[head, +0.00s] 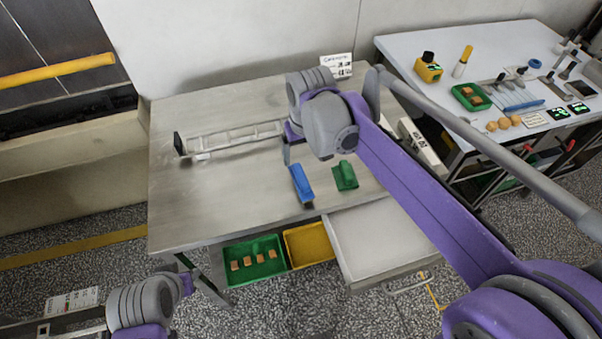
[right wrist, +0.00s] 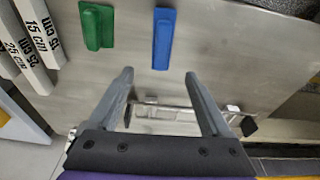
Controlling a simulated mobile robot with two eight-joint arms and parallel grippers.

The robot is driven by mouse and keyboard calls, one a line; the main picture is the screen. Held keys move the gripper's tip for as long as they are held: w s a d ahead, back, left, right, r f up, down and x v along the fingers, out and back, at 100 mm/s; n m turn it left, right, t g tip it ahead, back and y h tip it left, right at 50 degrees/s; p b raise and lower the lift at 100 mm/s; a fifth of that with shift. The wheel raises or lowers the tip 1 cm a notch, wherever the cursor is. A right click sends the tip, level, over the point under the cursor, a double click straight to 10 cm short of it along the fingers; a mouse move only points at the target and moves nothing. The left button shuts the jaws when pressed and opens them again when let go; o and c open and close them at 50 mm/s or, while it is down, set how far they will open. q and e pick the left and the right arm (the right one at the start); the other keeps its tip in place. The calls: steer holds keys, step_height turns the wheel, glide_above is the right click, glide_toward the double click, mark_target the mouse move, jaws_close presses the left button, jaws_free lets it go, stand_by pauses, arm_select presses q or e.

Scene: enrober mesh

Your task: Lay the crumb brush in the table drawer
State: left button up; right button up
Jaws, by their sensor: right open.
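Two handled tools lie on the steel table (head: 200,205): a blue one (head: 301,184) and a green one (head: 345,176). I cannot tell for sure which is the crumb brush. In the right wrist view the blue tool (right wrist: 163,38) is long and narrow, and the green tool (right wrist: 97,26) is shorter and wider. The table drawer (head: 378,238) is pulled open at the table's front right, and its white floor looks empty. My right gripper (right wrist: 158,76) is open and empty above the table, apart from both tools. Of my left arm only a part shows at the lower left; its gripper is not visible.
A pale slatted frame (head: 235,138) with a black end lies across the table behind the tools. White labelled bars (head: 424,148) lie at its right edge. Below the front edge are a green tray (head: 240,272) with several brown pieces and a yellow tray (head: 310,245). A cluttered side table (head: 430,50) stands at right.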

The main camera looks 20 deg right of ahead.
steer(key=shift+s+a+r, duration=0.1)
steer(key=shift+s+r, duration=0.05)
steer(key=shift+s, duration=0.15)
glide_above(301, 175)
steer(key=s, duration=0.1)
step_height(301, 175, down, 4)
steer(key=shift+a+f, duration=0.1)
steer(key=shift+f, duration=0.15)
steer(key=f, duration=0.2)
steer(key=w+f, duration=0.1)
steer(key=f, duration=0.2)
steer(key=shift+w+f, duration=0.1)
steer(key=shift+f, duration=0.25)
jaws_close()
